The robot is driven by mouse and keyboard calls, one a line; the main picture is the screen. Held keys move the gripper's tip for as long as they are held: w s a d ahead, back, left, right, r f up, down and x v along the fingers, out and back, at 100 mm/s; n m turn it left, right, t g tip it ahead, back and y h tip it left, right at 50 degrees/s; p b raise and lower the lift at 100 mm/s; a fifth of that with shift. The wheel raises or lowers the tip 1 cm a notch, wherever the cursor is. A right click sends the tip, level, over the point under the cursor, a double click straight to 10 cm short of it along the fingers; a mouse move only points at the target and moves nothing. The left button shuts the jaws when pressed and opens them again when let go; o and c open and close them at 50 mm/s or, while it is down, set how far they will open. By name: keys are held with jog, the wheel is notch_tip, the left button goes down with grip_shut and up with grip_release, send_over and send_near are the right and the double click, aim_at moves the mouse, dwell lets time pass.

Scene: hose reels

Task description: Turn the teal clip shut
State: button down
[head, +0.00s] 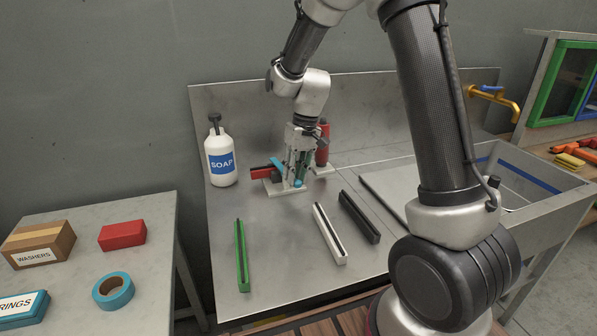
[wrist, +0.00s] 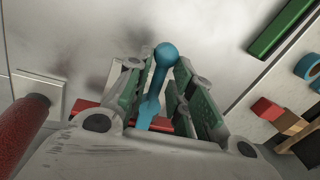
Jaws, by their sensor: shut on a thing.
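The teal clip (head: 298,183) is a lever with a round ball end, on a pale base plate (head: 285,192) that also bears a red block (head: 262,172). My gripper (head: 298,172) is at the clip, pointing down, with its fingers around the lever. In the wrist view the clip's lever and ball (wrist: 166,54) show between the fingers of my gripper (wrist: 158,72). The gripper is shut on the clip. The lever's lower end and pivot are partly hidden by the fingers and the gripper body.
A red cylinder (head: 322,145) stands close behind to the right. A soap bottle (head: 221,156) stands to the left. Green (head: 241,255), white (head: 329,234) and black (head: 358,217) channel bars lie in front. A sink (head: 520,175) is at right.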

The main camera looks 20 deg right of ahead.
jog(key=shift+a+m, duration=0.5)
jog(key=shift+m, duration=0.5)
jog(key=c, duration=1.5)
grip_release()
jog(key=r, duration=0.4)
jog(key=d+r, duration=0.1)
jog(key=r, duration=0.3)
jog(key=d+r, duration=0.1)
jog(key=r, duration=0.2)
jog(key=shift+s+d+r, duration=0.1)
jog(key=shift+d+r, duration=0.05)
jog(key=shift+r, duration=0.25)
